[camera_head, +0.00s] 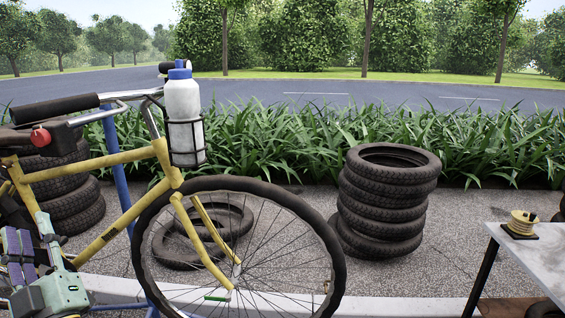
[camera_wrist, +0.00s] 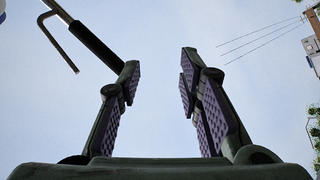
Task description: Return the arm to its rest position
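My gripper (camera_head: 34,240) is at the lower left of the head view, beside the yellow bicycle frame (camera_head: 115,160) and below the handlebar. Its fingers point upward. In the wrist view my gripper (camera_wrist: 159,78) is open, with purple pads apart and only sky between them. A dark bar with a thin bent rod (camera_wrist: 58,42) shows beyond the left fingertip; I cannot tell whether it touches. Most of my arm is out of view.
The bicycle's black handlebar grip (camera_head: 55,108), white bottle (camera_head: 183,105) and front wheel (camera_head: 330,235) are close by on the right. Stacked tires (camera_head: 388,205) stand on the pavement. A table (camera_head: 540,250) holds a yellow spool (camera_head: 521,224). Pavement between the stack and table is clear.

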